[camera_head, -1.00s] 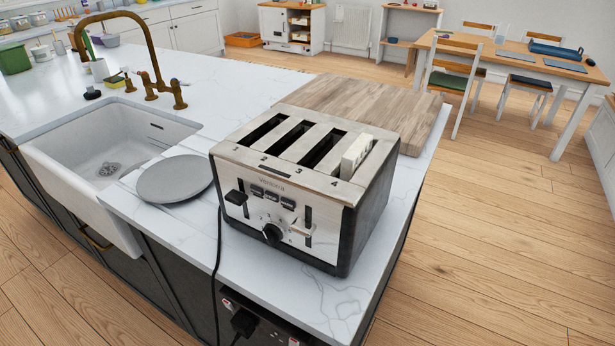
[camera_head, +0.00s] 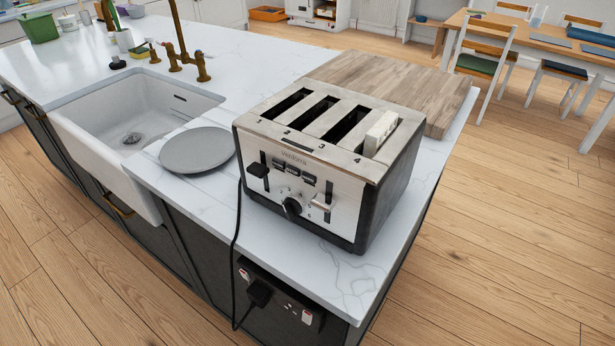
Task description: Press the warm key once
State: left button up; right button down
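A four-slot steel toaster (camera_head: 345,196) stands on the white marble counter with its front facing me. A row of small dark keys (camera_head: 293,173) sits on its front panel between two levers. The lettering on the keys is too small to read, so I cannot tell which is the warm key. A black dial (camera_head: 292,207) is below the keys. The left lever (camera_head: 258,170) is dark and high, and the right lever (camera_head: 322,202) is pale and lower. A white slice (camera_head: 380,133) sticks out of slot 4. Neither of my grippers is in view.
A grey plate (camera_head: 197,150) lies left of the toaster, beside the white sink (camera_head: 95,165). A wooden board (camera_head: 425,82) is behind the toaster. A black cord (camera_head: 238,262) runs down to a socket panel (camera_head: 290,300). Floor is open at right.

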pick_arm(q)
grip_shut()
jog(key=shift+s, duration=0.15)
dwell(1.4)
